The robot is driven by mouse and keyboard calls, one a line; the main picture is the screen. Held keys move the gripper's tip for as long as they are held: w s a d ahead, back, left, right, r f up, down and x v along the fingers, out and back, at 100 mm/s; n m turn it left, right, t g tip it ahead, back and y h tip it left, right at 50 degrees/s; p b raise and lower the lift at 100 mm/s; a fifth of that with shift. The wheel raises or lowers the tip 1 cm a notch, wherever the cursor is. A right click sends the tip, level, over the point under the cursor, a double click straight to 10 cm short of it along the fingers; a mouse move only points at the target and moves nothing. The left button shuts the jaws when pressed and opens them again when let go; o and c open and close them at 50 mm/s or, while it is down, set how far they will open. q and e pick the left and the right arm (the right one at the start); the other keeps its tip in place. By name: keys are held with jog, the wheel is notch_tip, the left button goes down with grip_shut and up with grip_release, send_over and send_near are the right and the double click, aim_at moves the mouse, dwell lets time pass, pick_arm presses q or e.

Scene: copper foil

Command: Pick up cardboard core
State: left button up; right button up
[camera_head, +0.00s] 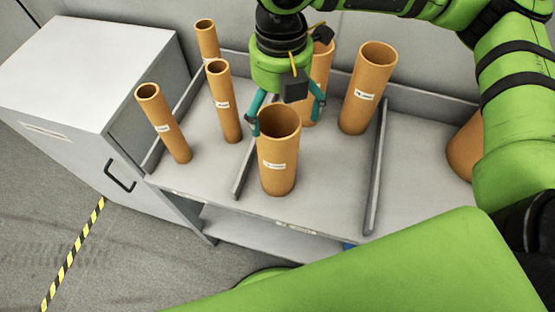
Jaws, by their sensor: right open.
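Several brown cardboard cores stand upright on a grey shelf. A wide core (278,165) with a white label stands at the front of the middle section. Another wide core (366,90) stands behind it to the right, and one more (317,90) is partly hidden behind my right gripper. My right gripper (286,112) is open, its teal fingers pointing down just behind and above the front wide core's rim. Nothing shows between its fingers. Whether it touches that core I cannot tell. My left gripper is not in view.
Thin cores (165,122) stand in the left section. Low grey dividers (376,175) split the shelf (330,190). A core (464,150) at the right is partly hidden by my arm. A white cabinet (90,70) stands at the left.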

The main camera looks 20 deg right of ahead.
jog(key=f, duration=0.1)
jog(key=p, duration=0.4)
send_over(278, 131)
jog(key=s+a, duration=0.1)
jog(key=s, duration=0.3)
jog(key=f, duration=0.6)
jog(key=shift+w+a+f, duration=0.1)
jog(key=shift+w, duration=0.1)
jog(key=shift+c, duration=1.2)
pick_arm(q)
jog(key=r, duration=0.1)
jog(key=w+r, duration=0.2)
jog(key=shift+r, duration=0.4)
pick_arm(e)
jog(key=c, duration=1.4)
